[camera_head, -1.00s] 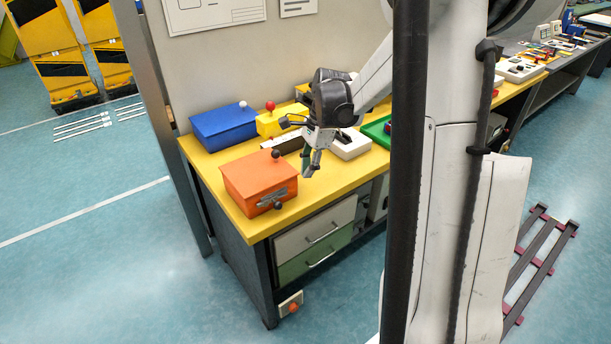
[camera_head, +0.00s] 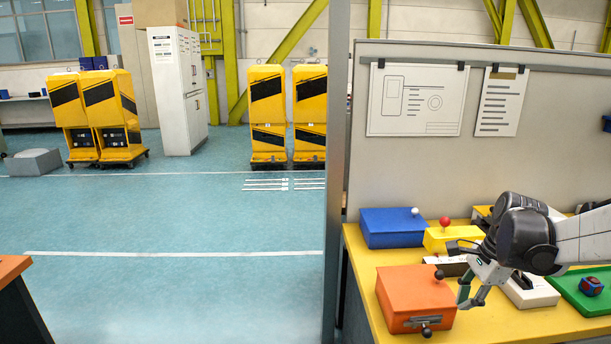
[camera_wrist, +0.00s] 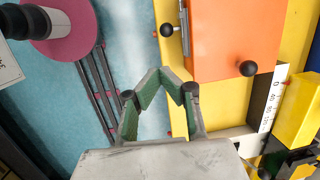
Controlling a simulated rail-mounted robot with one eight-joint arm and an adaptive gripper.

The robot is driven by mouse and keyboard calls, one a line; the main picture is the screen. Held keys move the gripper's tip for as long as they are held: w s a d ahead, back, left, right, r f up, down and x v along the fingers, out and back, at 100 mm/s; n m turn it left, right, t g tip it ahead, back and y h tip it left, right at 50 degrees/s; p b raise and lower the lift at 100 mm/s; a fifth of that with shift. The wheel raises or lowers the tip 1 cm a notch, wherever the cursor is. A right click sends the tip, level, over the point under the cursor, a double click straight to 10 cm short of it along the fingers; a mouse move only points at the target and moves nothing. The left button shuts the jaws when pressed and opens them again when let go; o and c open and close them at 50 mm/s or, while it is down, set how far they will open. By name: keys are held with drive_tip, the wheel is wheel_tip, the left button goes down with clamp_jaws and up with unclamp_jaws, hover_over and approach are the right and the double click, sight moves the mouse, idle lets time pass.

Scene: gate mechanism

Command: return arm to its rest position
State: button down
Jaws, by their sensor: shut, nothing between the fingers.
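My gripper (camera_head: 468,298) hangs on the right of the picture, fingers pointing down, beside the right side of the orange box (camera_head: 405,292). It is shut and empty; in the wrist view its green-padded fingers (camera_wrist: 162,74) meet at the tips. The orange box (camera_wrist: 232,38) shows ahead of the fingers there, with a black knob (camera_wrist: 248,68) and a metal latch (camera_wrist: 184,25). Its lid looks closed. The gripper appears apart from the box. My arm runs off the right edge of the head view.
The yellow worktop (camera_head: 510,325) carries a blue box (camera_head: 392,228), a yellow box with a red knob (camera_head: 445,222), a white device (camera_head: 535,294) and a green tray (camera_head: 567,283). A grey panel (camera_head: 435,165) stands behind. The floor (camera_head: 180,225) on the left is open.

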drive_tip(key=s+a+r+n+t+h, duration=0.1)
drive_tip(key=s+a+r+n+t, duration=0.2)
drive_tip(key=s+a+n, duration=0.5)
drive_tip(key=s+a+r+n+t+h, duration=0.1)
drive_tip(key=s+a+r+n+t, duration=0.2)
drive_tip(key=s+a+n, duration=0.5)
drive_tip(key=shift+s+a+r+n, duration=0.4)
drive_tip(key=shift+a+r+n, duration=0.3)
drive_tip(key=shift+a+r, duration=0.15)
